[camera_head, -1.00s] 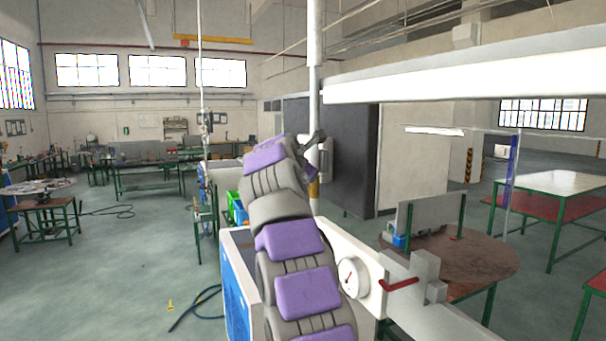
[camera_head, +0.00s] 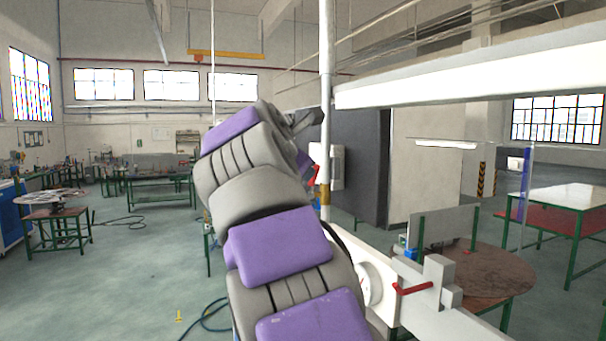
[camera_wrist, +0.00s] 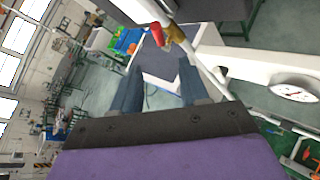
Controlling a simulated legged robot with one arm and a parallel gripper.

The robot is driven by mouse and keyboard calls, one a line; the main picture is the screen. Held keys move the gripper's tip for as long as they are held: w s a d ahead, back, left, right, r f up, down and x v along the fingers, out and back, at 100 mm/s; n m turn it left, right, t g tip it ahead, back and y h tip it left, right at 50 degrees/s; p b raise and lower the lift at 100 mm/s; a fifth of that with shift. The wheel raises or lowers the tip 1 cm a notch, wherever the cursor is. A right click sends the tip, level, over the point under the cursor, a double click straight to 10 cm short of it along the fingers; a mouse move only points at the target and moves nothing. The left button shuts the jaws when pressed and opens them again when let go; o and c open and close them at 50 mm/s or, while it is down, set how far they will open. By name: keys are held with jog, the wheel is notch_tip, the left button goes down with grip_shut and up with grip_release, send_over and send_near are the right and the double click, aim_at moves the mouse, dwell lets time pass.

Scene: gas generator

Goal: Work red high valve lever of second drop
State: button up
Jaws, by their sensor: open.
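A red lever (camera_wrist: 157,35) sits by a brass valve (camera_wrist: 174,33) on a white pipe at the top of the wrist view. In the head view, a bit of the red lever (camera_head: 314,176) shows beside my arm, and the brass part (camera_head: 325,194) is on the vertical white pipe (camera_head: 326,90). My gripper (camera_wrist: 160,80) is open and empty, its two dark blue fingers apart. The red lever lies beyond the fingertips, without visible contact. In the head view my arm hides most of the gripper and part of the lever.
A second red lever (camera_head: 412,289) is on a grey block at lower right. A white round gauge (camera_wrist: 295,91) is on a white beam right of my gripper. A round brown table (camera_head: 485,268) stands at right. Open floor lies at left.

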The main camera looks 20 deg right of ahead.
jog(key=shift+v, duration=0.75)
jog(key=shift+c, duration=0.2)
